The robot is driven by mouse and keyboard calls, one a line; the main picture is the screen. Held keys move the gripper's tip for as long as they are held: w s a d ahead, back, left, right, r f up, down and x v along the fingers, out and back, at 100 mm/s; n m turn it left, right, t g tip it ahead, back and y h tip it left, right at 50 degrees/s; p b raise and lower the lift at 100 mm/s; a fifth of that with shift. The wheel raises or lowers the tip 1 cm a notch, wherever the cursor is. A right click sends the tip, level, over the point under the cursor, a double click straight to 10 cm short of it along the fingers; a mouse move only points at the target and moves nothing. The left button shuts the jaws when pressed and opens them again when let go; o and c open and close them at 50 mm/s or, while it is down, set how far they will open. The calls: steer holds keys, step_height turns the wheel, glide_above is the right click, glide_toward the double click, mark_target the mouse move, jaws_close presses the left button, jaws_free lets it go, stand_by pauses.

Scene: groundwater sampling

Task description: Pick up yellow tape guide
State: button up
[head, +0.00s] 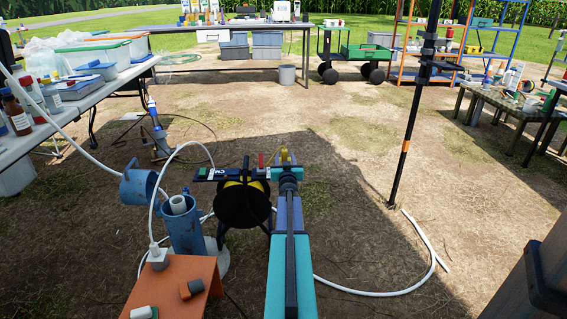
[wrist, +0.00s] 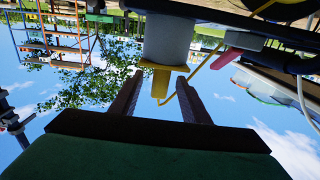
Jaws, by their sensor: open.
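The yellow tape guide (wrist: 160,84) shows in the wrist view as a small yellow tab under a grey cylinder (wrist: 167,40), with a thin yellow strand beside it. My gripper (wrist: 159,77) is open, with one dark finger on each side of the tab. Gaps show on both sides, and I cannot tell the depth between tips and tab. In the head view a small yellow piece (head: 284,156) shows just beyond the end of my arm, at the right end of the reel's crossbar. My fingertips are hard to make out there.
The black reel (head: 240,206) with yellow tape stands left of my arm. A blue well casing (head: 184,232) with a white pipe and an orange stand (head: 178,287) are nearer left. A dark pole (head: 405,140) stands to the right. A white hose (head: 432,262) lies on open ground.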

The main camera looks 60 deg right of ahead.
jaws_close()
step_height(320, 180, up, 10)
steer(key=p, duration=0.4)
steer(key=shift+p, duration=0.3)
stand_by(0.7)
